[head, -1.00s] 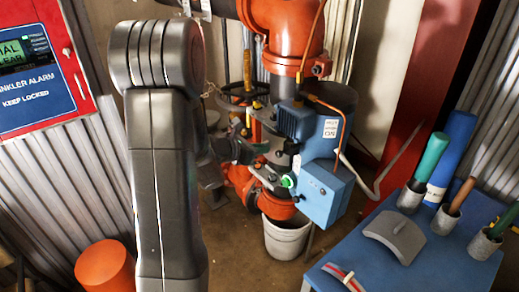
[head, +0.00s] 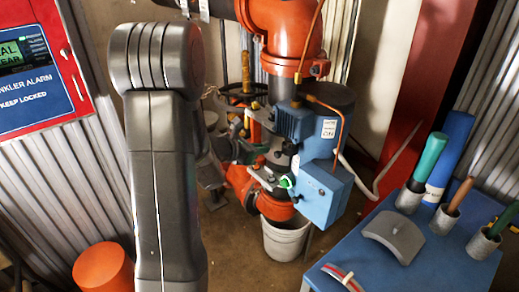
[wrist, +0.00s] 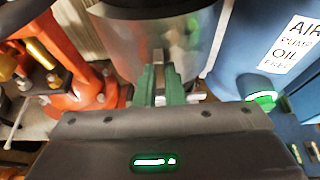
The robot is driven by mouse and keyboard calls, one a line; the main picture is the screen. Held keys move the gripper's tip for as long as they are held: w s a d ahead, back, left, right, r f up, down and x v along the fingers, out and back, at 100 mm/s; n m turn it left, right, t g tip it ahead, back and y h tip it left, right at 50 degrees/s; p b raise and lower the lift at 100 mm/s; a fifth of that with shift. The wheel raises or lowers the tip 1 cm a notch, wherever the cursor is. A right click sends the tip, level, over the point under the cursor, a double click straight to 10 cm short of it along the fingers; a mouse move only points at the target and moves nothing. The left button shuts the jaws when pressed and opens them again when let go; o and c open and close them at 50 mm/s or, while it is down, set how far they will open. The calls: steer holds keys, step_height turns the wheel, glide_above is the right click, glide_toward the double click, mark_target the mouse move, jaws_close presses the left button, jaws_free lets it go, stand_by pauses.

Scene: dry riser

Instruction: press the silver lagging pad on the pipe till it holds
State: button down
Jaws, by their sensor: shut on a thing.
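In the wrist view, my gripper (wrist: 165,88) has its green fingers close together on a small grey grip at the middle of the silver lagging pad (wrist: 200,42). The pad is a broad, curved, shiny sheet just beyond the fingertips. It hides what lies behind it, so I cannot tell whether it touches the pipe all along. In the head view, the upright pipe (head: 278,88) runs down beside the blue pump unit. My arm hides most of the gripper there, left of the pipe.
The blue pump box (head: 323,192) stands close right of the pipe, with orange fittings (head: 243,182) at its left. A white bucket (head: 286,238) stands below. A blue table (head: 355,235) at right holds a grey curved piece (head: 394,236) and several handled tools. A red alarm panel (head: 35,70) hangs left.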

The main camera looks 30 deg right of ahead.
stand_by(0.3)
steer(key=c, duration=1.5)
jaws_free()
steer(key=shift+d, duration=0.1)
steer(key=shift+o, duration=0.2)
steer(key=v, duration=1.4)
steer(key=shift+d, duration=0.1)
steer(key=x, duration=1.3)
steer(key=shift+d+f, duration=0.2)
steer(key=shift+d, duration=0.05)
steer(key=shift+a, duration=0.1)
